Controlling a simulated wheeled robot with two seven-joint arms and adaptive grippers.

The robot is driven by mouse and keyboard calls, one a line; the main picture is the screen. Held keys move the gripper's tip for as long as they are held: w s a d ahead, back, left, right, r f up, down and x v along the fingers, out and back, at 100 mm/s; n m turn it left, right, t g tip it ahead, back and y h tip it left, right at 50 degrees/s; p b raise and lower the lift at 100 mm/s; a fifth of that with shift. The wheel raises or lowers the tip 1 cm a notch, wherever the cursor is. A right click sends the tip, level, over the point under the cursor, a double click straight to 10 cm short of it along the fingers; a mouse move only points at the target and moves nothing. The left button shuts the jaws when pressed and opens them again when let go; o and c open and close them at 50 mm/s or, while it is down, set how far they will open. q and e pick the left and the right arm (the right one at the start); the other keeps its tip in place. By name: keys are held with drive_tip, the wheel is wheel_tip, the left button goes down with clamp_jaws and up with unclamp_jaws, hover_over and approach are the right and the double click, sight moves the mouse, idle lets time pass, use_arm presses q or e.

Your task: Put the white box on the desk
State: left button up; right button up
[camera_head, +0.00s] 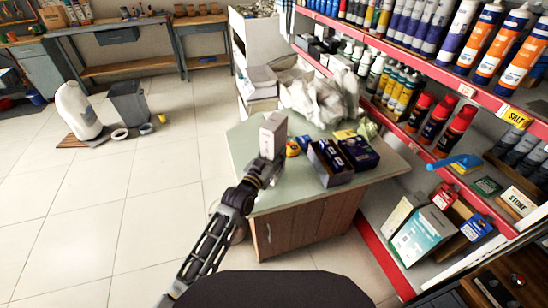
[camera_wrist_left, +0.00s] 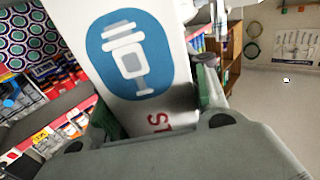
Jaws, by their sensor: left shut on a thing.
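The white box (camera_head: 273,133) is upright in my left gripper (camera_head: 265,166), over the near left part of the desk (camera_head: 263,202). The gripper is shut on the lower part of the box. In the left wrist view the box (camera_wrist_left: 133,60) fills the middle, with a blue picture and red letters on its face, between the fingers. I cannot tell whether the box touches the desk top. My right gripper is not in view.
Two dark open boxes (camera_head: 329,164) stand on the desk, with a yellow-and-blue item (camera_head: 292,148) beside them. Crumpled white plastic (camera_head: 318,97) covers the back. Red-edged shelves (camera_head: 480,85) with bottles rise on the right. Open tiled floor (camera_head: 110,210) lies left.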

use_arm(q)
drive_tip(key=shift+f, duration=0.6)
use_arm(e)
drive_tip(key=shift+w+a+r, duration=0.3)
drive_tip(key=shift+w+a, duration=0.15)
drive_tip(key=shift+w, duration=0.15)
use_arm(q)
drive_tip(key=shift+f, duration=0.1)
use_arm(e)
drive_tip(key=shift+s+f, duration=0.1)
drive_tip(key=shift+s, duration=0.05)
use_arm(q)
drive_tip(key=o, duration=1.1)
drive_tip(key=shift+o, duration=0.3)
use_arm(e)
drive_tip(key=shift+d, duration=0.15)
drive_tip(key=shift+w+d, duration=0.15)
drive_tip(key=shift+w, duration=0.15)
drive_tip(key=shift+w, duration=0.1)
